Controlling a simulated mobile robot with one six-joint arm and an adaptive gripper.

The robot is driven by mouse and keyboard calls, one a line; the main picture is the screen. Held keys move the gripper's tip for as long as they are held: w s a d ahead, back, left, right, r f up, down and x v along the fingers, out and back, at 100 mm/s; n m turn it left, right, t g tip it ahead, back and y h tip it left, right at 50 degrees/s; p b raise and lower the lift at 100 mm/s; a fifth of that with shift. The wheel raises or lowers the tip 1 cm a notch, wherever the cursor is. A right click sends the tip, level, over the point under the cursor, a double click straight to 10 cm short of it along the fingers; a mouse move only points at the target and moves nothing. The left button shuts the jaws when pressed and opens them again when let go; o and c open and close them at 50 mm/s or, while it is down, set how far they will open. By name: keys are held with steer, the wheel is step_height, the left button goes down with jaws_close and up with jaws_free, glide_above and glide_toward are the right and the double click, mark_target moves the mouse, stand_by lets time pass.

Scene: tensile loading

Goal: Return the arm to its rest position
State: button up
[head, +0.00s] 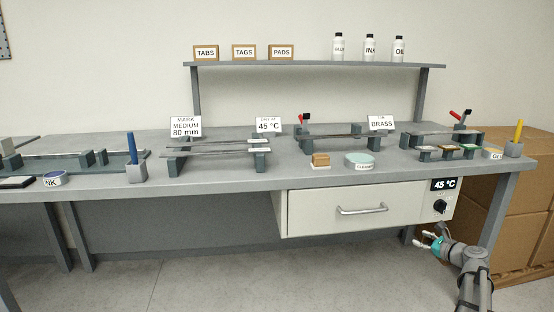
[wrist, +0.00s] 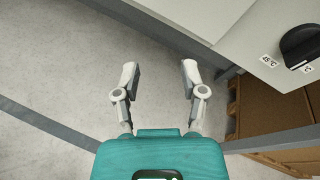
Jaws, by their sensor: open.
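My gripper (head: 430,240) is at the lower right in the head view, low in front of the bench and below the knob end of the drawer unit. The wrist view shows my gripper (wrist: 160,75) with its two fingers apart and nothing between them. Grey floor shows beyond the fingertips. My arm reaches up from the bottom right edge of the head view. The gripper appears apart from the bench.
The drawer unit (head: 318,212) with a handle hangs under the bench (head: 225,183); its black knob (wrist: 300,45) is near the gripper. Cardboard boxes (head: 520,215) stand at the right, beside a bench leg (head: 497,205). Open floor (head: 210,275) lies to the left.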

steer(key=s+a+f+n+g, duration=0.2)
steer(key=a+f+n+g, duration=0.15)
steer(key=a, duration=0.45)
steer(key=s+a+f+n+g+y+p, duration=0.1)
steer(key=a+f+n+g, duration=0.1)
steer(key=a+n, duration=0.45)
steer(key=s+a+f+n+g, duration=0.2)
steer(key=a+n+g, duration=0.1)
steer(key=a, duration=0.6)
steer(key=s+a+f+n+g+h+p, duration=0.1)
steer(key=s+a+f+n+g+h, duration=0.15)
steer(key=s+a+n, duration=0.5)
steer(key=s+a+f+n+g+h+p, duration=0.1)
steer(key=s+a+f+n+g+h, duration=0.2)
steer(key=s+a+n, duration=0.4)
step_height(320, 180, up, 39)
steer(key=s+d+p, duration=0.1)
steer(key=p, duration=3.6)
steer(key=shift+r+g, duration=0.2)
steer(key=shift+g, duration=0.1)
